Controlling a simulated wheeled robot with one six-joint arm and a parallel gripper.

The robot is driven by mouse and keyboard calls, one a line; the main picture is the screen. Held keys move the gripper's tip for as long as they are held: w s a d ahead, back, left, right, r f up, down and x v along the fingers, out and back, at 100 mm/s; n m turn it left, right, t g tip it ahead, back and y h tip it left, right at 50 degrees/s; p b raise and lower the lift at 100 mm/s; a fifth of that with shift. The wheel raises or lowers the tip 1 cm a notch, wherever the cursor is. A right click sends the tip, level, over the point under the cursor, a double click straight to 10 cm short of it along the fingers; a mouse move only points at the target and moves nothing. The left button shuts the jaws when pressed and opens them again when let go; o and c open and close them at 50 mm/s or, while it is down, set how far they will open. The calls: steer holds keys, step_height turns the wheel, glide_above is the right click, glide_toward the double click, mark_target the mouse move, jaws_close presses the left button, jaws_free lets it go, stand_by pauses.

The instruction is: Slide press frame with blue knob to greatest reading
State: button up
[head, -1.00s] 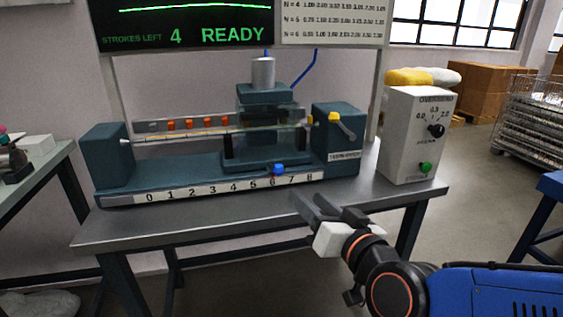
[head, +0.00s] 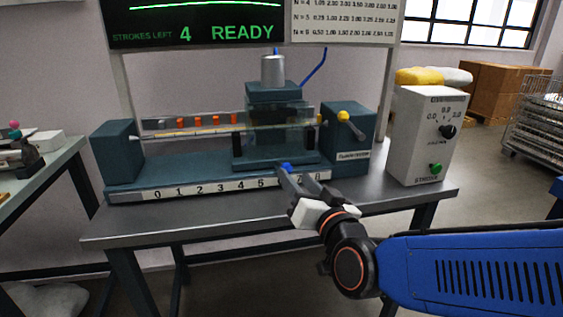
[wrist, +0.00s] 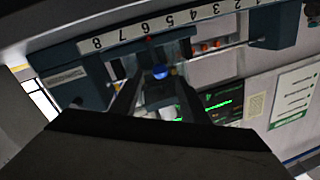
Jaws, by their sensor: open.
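The press frame (head: 274,92) is a dark teal carriage with a silver cylinder on top, standing on the teal bench press toward its right end. Its blue knob (head: 285,167) sticks out at the front, above the number scale (head: 205,188) that runs 0 to 8. In the wrist view the blue knob (wrist: 160,71) lies between the fingertips, and a small red mark (wrist: 148,38) is near the 6. My gripper (head: 289,176) is open, its fingers reaching to the knob from the front. Whether they touch it I cannot tell. The fingers hide part of the scale.
A right end block (head: 347,140) with a yellow-knobbed lever stands right of the frame. A white control box (head: 428,135) with a black dial and green button stands at the table's right. The screen (head: 195,25) reads READY, strokes left 4. The front tabletop is clear.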

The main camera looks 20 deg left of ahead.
steer(key=x, duration=1)
